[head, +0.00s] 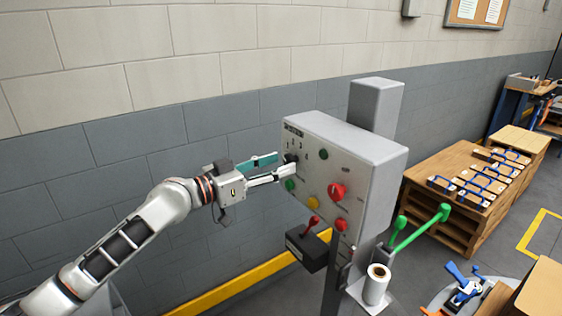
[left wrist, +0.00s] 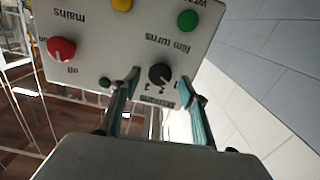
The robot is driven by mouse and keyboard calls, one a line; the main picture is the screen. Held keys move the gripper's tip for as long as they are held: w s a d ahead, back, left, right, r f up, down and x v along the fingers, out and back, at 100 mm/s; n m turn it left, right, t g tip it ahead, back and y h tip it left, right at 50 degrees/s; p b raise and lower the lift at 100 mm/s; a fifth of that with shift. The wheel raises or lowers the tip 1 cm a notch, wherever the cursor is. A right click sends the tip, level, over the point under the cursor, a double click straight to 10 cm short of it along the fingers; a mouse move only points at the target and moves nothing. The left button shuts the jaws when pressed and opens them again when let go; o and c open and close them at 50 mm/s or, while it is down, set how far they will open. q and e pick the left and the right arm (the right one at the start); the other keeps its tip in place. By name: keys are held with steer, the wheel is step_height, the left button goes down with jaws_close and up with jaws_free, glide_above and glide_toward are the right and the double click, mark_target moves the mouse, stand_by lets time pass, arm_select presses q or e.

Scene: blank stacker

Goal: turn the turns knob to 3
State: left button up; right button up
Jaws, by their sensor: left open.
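The turns knob (left wrist: 160,74) is a small black round knob on the face of a grey control box (left wrist: 100,30). In the left wrist view it appears upside down, by the words "film turns", with small numbers beside it. Which number it points at is too small to tell. In the head view the knob (head: 291,157) is partly hidden by my fingers. My left gripper (head: 286,162) is open, its two teal-padded fingers reaching to either side of the knob. I cannot tell whether they touch it. My right gripper is not in view.
The panel also has a green button (head: 290,185), a yellow button (head: 313,203) and red knobs (head: 337,191). A box with a red lever (head: 310,223) hangs below. A green handle (head: 420,228) and a white roll (head: 377,284) stand right. A brick wall lies behind.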

arm_select(q)
steer(key=shift+w+d, duration=0.45)
steer(key=shift+d, duration=0.15)
steer(key=c, duration=1.1)
